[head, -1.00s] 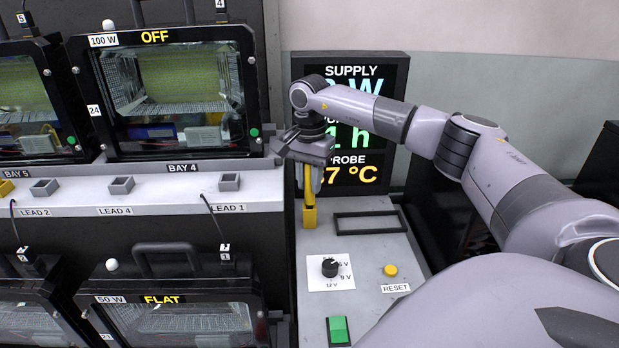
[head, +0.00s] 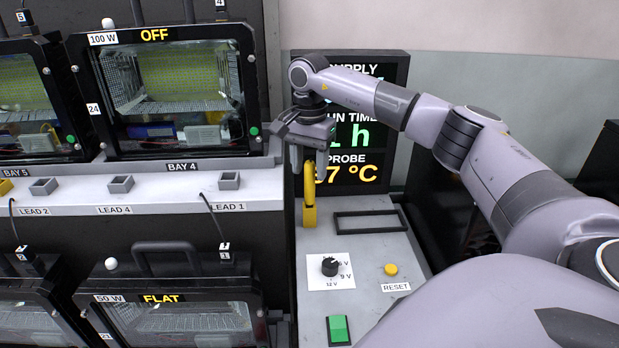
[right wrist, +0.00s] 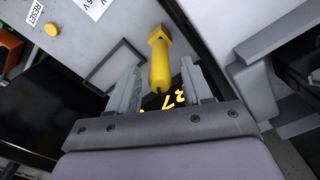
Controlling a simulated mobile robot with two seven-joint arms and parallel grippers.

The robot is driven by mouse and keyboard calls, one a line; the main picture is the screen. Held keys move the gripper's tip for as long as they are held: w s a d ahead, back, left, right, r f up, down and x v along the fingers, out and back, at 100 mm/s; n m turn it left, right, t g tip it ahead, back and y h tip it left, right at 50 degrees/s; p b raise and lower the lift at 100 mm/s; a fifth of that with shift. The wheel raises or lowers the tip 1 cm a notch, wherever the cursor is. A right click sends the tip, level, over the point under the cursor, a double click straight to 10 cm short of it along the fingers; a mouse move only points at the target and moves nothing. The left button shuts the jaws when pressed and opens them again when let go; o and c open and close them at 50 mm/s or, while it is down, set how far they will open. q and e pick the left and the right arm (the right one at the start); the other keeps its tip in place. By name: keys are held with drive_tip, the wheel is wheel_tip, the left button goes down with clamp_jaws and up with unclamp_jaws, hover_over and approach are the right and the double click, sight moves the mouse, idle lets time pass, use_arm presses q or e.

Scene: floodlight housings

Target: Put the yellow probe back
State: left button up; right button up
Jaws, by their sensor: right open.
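The yellow probe (head: 309,185) stands upright in a yellow holder (head: 309,216) at the back left of the grey console top. It also shows in the right wrist view (right wrist: 159,68), between the two fingers. My right gripper (head: 308,168) is open just above the probe, its fingers on either side of the probe's upper end. In the right wrist view the gripper (right wrist: 160,85) shows gaps beside the probe. My left gripper is not in view.
A display panel (head: 395,75) stands close behind the gripper. The console carries an empty black frame (head: 372,222), a dial (head: 330,266), a yellow reset button (head: 391,269) and a green switch (head: 339,329). Floodlight housings (head: 170,90) and a grey shelf (head: 150,192) are at the left.

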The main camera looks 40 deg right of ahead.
wheel_tip(320, 180, up, 9)
drive_tip(key=shift+f, duration=0.2)
drive_tip(key=shift+f, duration=0.1)
idle(0.5)
